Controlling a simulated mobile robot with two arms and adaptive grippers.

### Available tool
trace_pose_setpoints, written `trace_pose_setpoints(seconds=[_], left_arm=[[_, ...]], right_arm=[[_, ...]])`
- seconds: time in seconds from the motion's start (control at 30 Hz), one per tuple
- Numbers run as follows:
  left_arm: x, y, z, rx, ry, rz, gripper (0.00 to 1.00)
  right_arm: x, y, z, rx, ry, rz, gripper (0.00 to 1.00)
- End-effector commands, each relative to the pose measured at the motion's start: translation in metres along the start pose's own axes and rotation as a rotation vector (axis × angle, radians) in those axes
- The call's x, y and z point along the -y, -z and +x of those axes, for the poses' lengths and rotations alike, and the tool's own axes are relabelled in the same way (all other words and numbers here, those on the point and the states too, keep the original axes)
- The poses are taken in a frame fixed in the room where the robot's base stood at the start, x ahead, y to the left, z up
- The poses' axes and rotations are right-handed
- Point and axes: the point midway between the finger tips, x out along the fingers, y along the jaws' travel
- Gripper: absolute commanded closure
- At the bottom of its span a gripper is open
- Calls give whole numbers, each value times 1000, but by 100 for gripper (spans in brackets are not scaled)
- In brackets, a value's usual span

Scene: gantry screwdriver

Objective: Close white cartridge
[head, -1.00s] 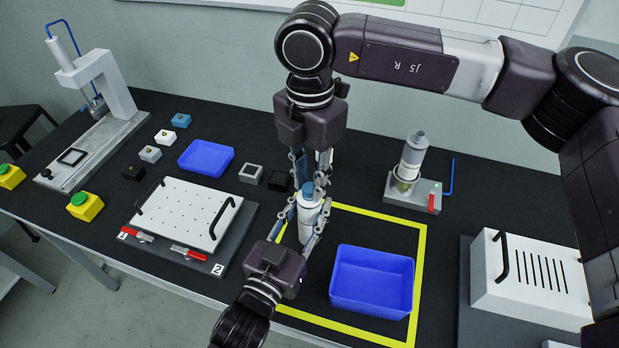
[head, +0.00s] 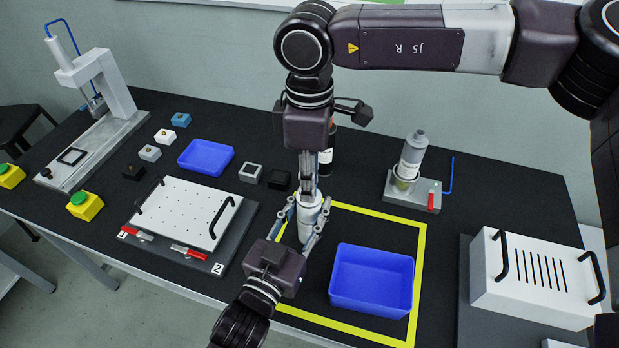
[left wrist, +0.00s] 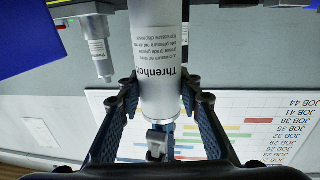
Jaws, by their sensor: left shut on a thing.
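The white cartridge (head: 310,228) stands upright over the yellow-framed area of the table. My left gripper (head: 308,228) is shut on its body from the front. In the left wrist view the cartridge (left wrist: 158,60) appears upside down with printed text between my left fingers (left wrist: 160,105). My right gripper (head: 308,188) points straight down at the cartridge's top end, its fingers seen edge-on. The blue cap is hidden there in the head view, and I cannot tell whether the right fingers are closed on it.
A blue bin (head: 372,280) stands close to the right of the cartridge. A dark bottle (head: 328,155) stands behind my right gripper. Another cartridge (head: 411,158) sits in a holder (head: 412,196) at the back right. A perforated white plate (head: 187,212) lies to the left.

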Motion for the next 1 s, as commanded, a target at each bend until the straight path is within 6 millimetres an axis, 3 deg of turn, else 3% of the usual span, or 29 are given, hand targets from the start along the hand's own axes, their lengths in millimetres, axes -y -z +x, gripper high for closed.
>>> trace_pose_setpoints(seconds=[0.13,0.47,0.8,1.0], left_arm=[[0,-1,0,2,-1,-1,100],[0,-1,0,1,-1,-1,100],[0,-1,0,1,-1,-1,100],[0,-1,0,1,-1,-1,100]], right_arm=[[0,0,0,-1,0,-1,60],[-1,0,-3,0,-1,-1,60],[-1,0,-43,-1,-3,0,60],[0,0,-45,1,0,-1,60]])
